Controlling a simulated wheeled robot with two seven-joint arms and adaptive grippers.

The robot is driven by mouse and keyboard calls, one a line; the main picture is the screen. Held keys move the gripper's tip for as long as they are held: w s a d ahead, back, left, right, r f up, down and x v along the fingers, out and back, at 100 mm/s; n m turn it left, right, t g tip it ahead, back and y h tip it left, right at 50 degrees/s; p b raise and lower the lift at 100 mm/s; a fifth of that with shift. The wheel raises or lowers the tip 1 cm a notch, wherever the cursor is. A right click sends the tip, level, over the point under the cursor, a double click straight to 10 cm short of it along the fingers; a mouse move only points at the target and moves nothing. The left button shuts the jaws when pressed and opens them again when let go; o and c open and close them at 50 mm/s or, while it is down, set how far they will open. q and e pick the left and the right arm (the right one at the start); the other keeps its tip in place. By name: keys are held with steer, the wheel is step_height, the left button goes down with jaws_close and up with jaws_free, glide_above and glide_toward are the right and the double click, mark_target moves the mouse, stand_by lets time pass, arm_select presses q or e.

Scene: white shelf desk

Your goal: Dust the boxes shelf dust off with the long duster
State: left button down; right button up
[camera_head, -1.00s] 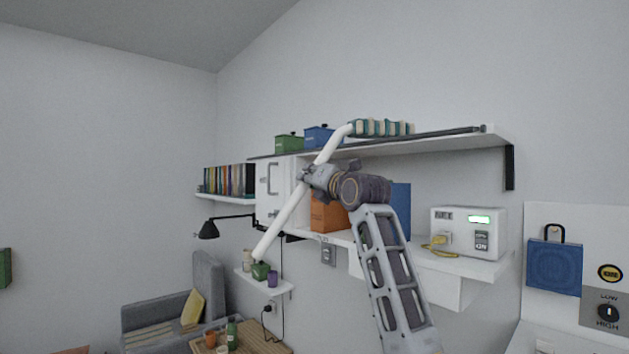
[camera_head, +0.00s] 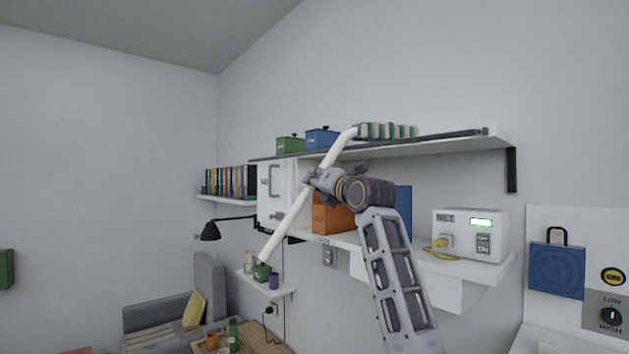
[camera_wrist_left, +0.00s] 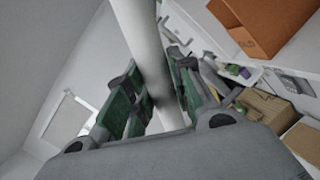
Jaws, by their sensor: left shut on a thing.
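The long duster has a white pole (camera_head: 286,220) running from the lower left up to the top shelf, where it bends right. A teal and white striped part (camera_head: 388,131) beyond the bend looks like its head, resting over the shelf top. My left gripper (camera_head: 312,180) is shut on the pole at about mid-length; the wrist view shows the pole (camera_wrist_left: 140,40) between the green finger pads (camera_wrist_left: 150,105). The top shelf (camera_head: 440,147) holds a green box (camera_head: 290,146) and a blue box (camera_head: 320,139), left of the striped part. I cannot make out dust. My right gripper is not in view.
Below the top shelf are a white cabinet (camera_head: 272,195), an orange box (camera_head: 330,218) and a white device (camera_head: 470,235) on a lower shelf. A black lamp (camera_head: 208,231) and a small shelf (camera_head: 268,287) with jars are near the pole's lower end.

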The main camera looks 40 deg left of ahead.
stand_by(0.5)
arm_select(q)
steer(key=shift+s+b, duration=0.4)
steer(key=shift+s, duration=0.45)
steer(key=shift+w, duration=0.1)
steer(key=shift+w, duration=0.8)
steer(key=shift+s+f, duration=0.1)
steer(key=shift+s, duration=0.1)
steer(key=shift+s, duration=0.7)
steer(key=shift+w, duration=0.1)
